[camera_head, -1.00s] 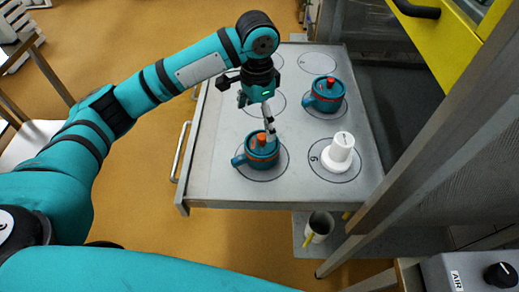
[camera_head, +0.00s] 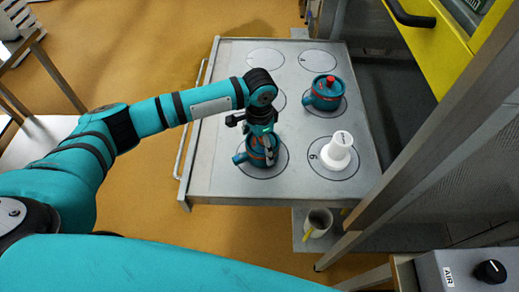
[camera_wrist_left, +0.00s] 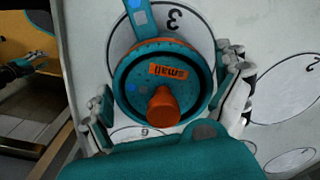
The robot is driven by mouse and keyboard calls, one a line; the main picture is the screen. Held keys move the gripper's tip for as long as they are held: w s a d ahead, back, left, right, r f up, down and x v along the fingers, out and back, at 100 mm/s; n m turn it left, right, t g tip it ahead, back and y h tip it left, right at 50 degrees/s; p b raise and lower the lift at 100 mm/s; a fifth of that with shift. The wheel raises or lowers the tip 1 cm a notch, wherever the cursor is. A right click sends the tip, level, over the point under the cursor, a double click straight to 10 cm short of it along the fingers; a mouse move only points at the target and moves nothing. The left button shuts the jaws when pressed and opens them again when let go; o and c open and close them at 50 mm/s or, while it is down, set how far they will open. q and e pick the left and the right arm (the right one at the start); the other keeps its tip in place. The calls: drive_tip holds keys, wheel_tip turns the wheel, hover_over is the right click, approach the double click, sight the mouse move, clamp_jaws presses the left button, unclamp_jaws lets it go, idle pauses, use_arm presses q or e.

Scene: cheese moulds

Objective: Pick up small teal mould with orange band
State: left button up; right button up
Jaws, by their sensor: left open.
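The small teal mould (camera_head: 255,160) with an orange band stands upright on the near left circle of the tabletop. In the left wrist view its lid (camera_wrist_left: 135,92) shows an orange "small" label and an orange knob. My left gripper (camera_head: 268,150) is over it, pointing down. In the left wrist view my left gripper (camera_wrist_left: 170,103) is open, with one finger on each side of the mould; I cannot tell whether they touch it. What looks like my right gripper (camera_wrist_left: 28,65) shows small and dark at that view's left edge; its jaws are unclear.
Another teal mould (camera_head: 327,97) with a red knob stands behind and to the right. A white mould (camera_head: 338,150) stands on circle 6. The grey table (camera_head: 215,180) has empty circles at the back. A post (camera_head: 415,150) rises beyond its right side. A cup (camera_head: 319,222) sits lower in front.

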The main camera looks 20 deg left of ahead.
use_arm(q)
drive_tip(key=c, duration=0.8)
drive_tip(key=shift+c, duration=0.3)
drive_tip(key=shift+w+r, duration=0.1)
drive_tip(key=shift+r, duration=0.05)
